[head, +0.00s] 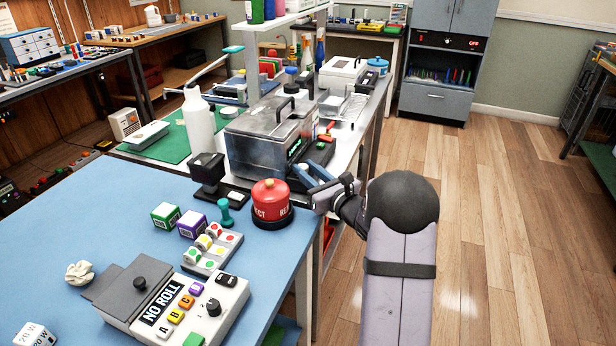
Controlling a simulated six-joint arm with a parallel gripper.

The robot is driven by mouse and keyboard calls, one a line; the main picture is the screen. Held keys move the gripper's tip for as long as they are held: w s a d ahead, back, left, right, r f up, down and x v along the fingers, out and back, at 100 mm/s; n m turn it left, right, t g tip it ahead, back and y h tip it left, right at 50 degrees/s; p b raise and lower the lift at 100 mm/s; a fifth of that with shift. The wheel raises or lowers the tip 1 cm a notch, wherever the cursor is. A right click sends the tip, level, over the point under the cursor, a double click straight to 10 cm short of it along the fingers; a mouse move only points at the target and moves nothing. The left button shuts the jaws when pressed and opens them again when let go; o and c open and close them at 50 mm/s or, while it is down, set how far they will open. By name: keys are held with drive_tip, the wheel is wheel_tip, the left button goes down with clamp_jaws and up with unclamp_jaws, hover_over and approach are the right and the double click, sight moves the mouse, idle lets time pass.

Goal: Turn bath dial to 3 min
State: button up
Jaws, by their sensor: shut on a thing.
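The bath (262,146) is a steel box with a handled lid, standing on the white bench at the centre. Its front panel faces right and carries a small green display (295,148). My gripper (308,176), with blue fingers, reaches in from the right to the lower part of that panel. It is shut on the bath dial. The fingers cover the dial, so its pointer and the minute marks cannot be read.
A red domed button (271,200) stands close below my gripper on the blue table (60,220). A black stand (208,172) and a white bottle (198,120) are left of the bath. Open wooden floor (500,200) lies to the right.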

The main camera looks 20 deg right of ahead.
drive_tip(key=h+b, duration=0.1)
drive_tip(key=m+h+b, duration=0.1)
drive_tip(key=shift+a+f+m+h, duration=0.15)
drive_tip(key=shift+a+m+h, duration=0.1)
drive_tip(key=shift+m+h, duration=0.05)
drive_tip(key=shift+m+h+b, duration=0.3)
drive_tip(key=shift+h+b, duration=0.15)
drive_tip(key=shift+h, duration=0.05)
drive_tip(key=shift+r+h, duration=0.2)
drive_tip(key=shift+h, duration=0.1)
drive_tip(key=o, duration=1)
drive_tip(key=shift+o, duration=0.2)
drive_tip(key=shift+r, duration=0.1)
drive_tip(key=shift+y+p, duration=0.7)
